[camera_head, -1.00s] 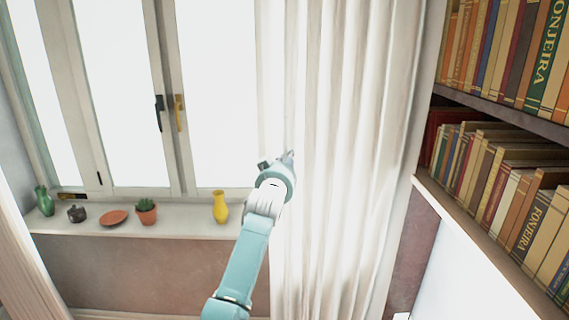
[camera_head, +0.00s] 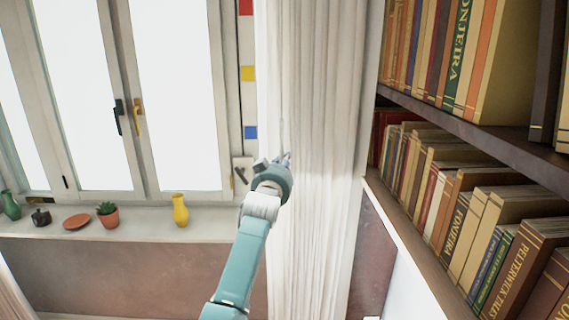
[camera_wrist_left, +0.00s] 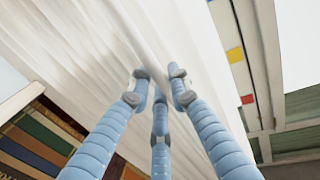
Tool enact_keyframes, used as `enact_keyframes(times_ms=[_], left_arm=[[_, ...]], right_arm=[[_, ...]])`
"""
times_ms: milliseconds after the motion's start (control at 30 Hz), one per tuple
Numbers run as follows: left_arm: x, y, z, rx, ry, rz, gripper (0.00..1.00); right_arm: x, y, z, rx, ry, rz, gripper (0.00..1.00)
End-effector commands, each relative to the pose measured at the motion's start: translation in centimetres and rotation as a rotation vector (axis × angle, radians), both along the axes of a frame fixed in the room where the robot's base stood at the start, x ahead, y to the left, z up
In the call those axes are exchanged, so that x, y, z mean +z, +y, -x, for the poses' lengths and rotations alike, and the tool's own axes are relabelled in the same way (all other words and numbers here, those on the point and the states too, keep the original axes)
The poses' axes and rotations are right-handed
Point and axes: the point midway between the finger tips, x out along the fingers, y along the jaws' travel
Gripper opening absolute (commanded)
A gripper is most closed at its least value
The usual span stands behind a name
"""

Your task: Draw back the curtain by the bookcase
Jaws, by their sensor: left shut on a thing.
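The white curtain (camera_head: 320,90) hangs in narrow, bunched folds between the window (camera_head: 175,90) and the bookcase (camera_head: 480,133). My left gripper (camera_head: 284,160) is at the curtain's left part, shut on its fabric. In the left wrist view the blue ribbed fingers of the left gripper (camera_wrist_left: 160,82) close on a fold of the curtain (camera_wrist_left: 85,55). The head view hides the exact grip behind my wrist. The window's right frame stands uncovered beside the curtain. My right gripper is out of view.
A sill (camera_head: 140,222) runs below the window. It holds a yellow vase (camera_head: 180,211), a potted plant (camera_head: 108,215), a terracotta dish (camera_head: 77,221), a dark pot (camera_head: 41,217) and a green vase (camera_head: 10,205). Books (camera_head: 440,200) fill the bookcase close to the curtain's right.

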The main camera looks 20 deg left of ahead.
Motion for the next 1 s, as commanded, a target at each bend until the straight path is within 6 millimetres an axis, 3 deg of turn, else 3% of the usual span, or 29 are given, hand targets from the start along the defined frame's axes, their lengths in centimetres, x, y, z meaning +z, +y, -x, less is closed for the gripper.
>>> enact_keyframes(times_ms=[133, 167, 233, 667, 1000], left_arm=[[-0.2, 0.0, 0.0, 0.000, 0.003, 0.001, 0.00], [-0.2, 0.0, 0.0, 0.000, 0.003, 0.001, 0.22], [-0.2, 0.0, 0.0, 0.001, 0.003, 0.001, 0.36], [-0.2, 0.0, 0.7, 0.001, 0.001, 0.000, 0.37], [-0.2, -0.6, 6.5, 0.000, 0.000, 0.001, 0.37]], right_arm=[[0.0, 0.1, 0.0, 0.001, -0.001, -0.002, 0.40], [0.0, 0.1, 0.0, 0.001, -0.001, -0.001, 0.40], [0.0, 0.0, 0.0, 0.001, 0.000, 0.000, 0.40], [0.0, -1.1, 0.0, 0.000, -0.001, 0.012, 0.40], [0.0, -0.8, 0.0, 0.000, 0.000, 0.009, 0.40]])
